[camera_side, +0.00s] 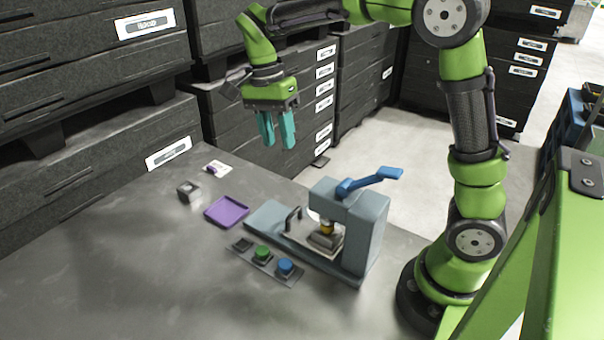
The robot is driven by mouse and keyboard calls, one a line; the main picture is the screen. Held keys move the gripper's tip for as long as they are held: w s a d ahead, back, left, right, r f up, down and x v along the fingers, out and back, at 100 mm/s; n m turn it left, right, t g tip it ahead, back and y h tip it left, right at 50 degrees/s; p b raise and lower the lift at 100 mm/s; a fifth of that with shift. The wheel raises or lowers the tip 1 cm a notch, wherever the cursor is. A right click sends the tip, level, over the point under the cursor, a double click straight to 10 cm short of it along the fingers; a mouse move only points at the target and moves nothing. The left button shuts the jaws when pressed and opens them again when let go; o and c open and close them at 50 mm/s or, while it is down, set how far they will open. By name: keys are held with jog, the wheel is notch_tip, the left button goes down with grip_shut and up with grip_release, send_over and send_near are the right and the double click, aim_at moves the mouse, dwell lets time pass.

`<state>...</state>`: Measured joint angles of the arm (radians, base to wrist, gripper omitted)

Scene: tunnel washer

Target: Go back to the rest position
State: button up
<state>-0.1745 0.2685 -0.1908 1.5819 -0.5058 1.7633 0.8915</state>
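My gripper (277,131) hangs in the air above the far edge of the table, with its teal fingers pointing down. A narrow gap shows between the fingers and I see nothing held in them. It is well clear of everything on the table (120,270). The washer machine (365,225), grey-blue with a blue lever (370,181), stands at the table's right side near my arm's base. A dark metal piece (325,240) sits under its head, beside a black handle (293,220).
A purple tray (227,211), a small grey block (188,191) and a small white item with purple (216,167) lie left of the machine. A button panel with green (262,253) and blue (285,267) buttons is in front. Black crates (90,70) stand behind. The table's left front is clear.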

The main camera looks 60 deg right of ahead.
jog(key=s+a+n+t, duration=0.1)
jog(key=s+n+t, duration=0.2)
jog(key=s+n, duration=0.1)
jog(key=s+a+r+n+t+y, duration=0.1)
jog(key=s+n+t, duration=0.1)
jog(key=s+n, duration=0.2)
jog(key=s+a+n+t+y, duration=0.1)
jog(key=s+n+t, duration=0.2)
jog(key=s, duration=0.3)
jog(key=shift+r+n+t, duration=0.15)
jog(key=shift+n+t, duration=0.15)
jog(key=shift+n, duration=0.6)
jog(key=shift+s+d+r+t, duration=0.2)
jog(key=shift+r+t, duration=0.1)
jog(key=shift+r, duration=0.15)
